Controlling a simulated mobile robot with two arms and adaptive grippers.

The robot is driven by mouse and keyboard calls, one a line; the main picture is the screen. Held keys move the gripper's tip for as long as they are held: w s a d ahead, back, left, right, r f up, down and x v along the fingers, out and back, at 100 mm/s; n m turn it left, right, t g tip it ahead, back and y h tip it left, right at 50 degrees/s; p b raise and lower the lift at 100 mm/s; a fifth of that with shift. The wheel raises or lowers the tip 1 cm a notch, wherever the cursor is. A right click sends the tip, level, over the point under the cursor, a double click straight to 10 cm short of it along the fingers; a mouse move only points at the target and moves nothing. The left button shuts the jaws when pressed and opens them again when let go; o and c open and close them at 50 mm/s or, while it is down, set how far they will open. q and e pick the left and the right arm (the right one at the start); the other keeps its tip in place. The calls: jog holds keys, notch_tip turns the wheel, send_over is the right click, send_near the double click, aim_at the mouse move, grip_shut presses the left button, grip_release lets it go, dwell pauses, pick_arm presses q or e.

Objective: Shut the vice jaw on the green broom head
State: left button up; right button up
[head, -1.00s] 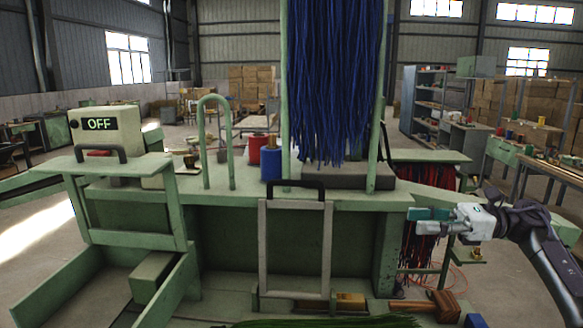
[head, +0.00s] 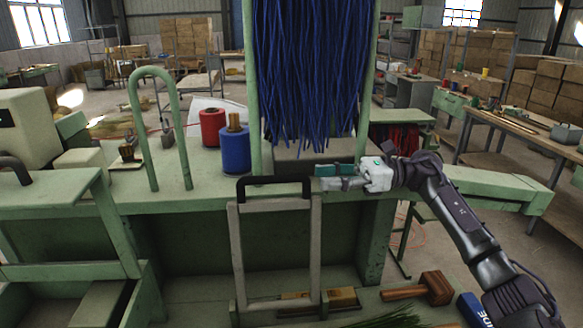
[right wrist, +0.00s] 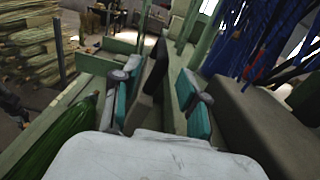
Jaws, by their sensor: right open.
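A grey upright frame (head: 233,255) with a black handle (head: 276,181) on top stands at the front of the green bench; I take it to be the vice jaw. My right gripper (head: 326,177) is open, its fingertips just right of the handle. In the right wrist view a dark bar, apparently the handle (right wrist: 151,75), shows between the teal-padded fingers (right wrist: 158,92); contact cannot be told. Green bristles, apparently the broom head (head: 385,320), show at the bottom edge and at the left of the right wrist view (right wrist: 55,140). My left gripper is out of view.
Blue bristles (head: 312,70) hang behind the handle above a grey block (head: 310,149). A red spool (head: 212,126), a blue spool (head: 235,150) and a green hoop (head: 155,75) stand left on the bench. A wooden mallet (head: 432,290) lies low at right.

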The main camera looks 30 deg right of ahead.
aim_at(294, 175)
jog(key=p+x, duration=0.3)
jog(key=x, duration=0.4)
jog(key=shift+w+r, duration=0.1)
jog(key=shift+w, duration=0.15)
jog(key=shift+w+a, duration=0.15)
jog(key=shift+a, duration=0.2)
grip_shut()
